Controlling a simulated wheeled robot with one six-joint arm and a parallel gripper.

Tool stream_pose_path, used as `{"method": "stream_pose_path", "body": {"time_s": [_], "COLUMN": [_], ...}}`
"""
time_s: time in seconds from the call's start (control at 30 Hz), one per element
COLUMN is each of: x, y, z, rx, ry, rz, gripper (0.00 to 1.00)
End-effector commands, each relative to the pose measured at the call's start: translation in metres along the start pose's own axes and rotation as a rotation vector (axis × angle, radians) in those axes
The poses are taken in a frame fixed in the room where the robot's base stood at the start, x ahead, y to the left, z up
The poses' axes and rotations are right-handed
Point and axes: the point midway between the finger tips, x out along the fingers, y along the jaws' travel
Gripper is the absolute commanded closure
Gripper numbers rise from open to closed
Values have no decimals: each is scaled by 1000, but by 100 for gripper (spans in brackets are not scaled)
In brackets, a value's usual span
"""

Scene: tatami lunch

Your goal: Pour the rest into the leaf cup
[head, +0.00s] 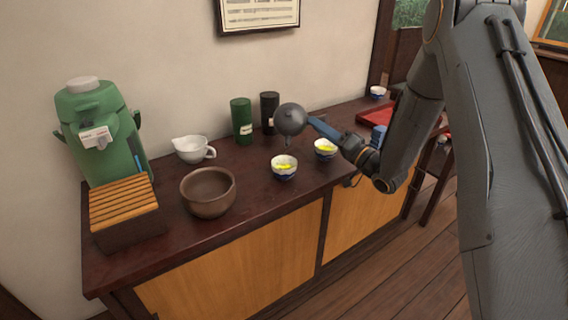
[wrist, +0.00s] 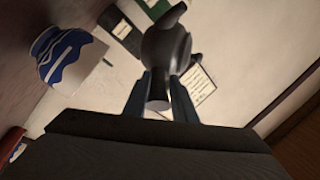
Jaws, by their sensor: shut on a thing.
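My gripper (head: 316,127) is shut on the side handle of a dark grey round teapot (head: 290,118); the pot also shows in the wrist view (wrist: 167,45). A narrow bit hangs below the pot; I cannot tell spout from liquid. A second cup (head: 325,153), also holding yellow-green tea, stands to the right. A blue wave-patterned cup (wrist: 65,50) shows in the wrist view. I cannot make out a leaf on any cup.
On the dark counter (head: 245,205) stand a brown bowl (head: 208,192), a white pitcher (head: 190,149), a green dispenser (head: 98,125), a slatted box (head: 125,215), and green (head: 241,121) and black (head: 269,112) canisters. Another cup (head: 377,92) stands at the far right.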

Motion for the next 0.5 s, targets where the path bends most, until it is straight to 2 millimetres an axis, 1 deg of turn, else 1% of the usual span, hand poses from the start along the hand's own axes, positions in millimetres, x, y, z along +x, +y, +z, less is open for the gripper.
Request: {"method": "stream_pose_path", "body": {"time_s": [0.5], "x": [0], "y": [-2], "z": [-2], "rx": [-50], "ry": [16], "rz": [-35], "gripper": [100]}}
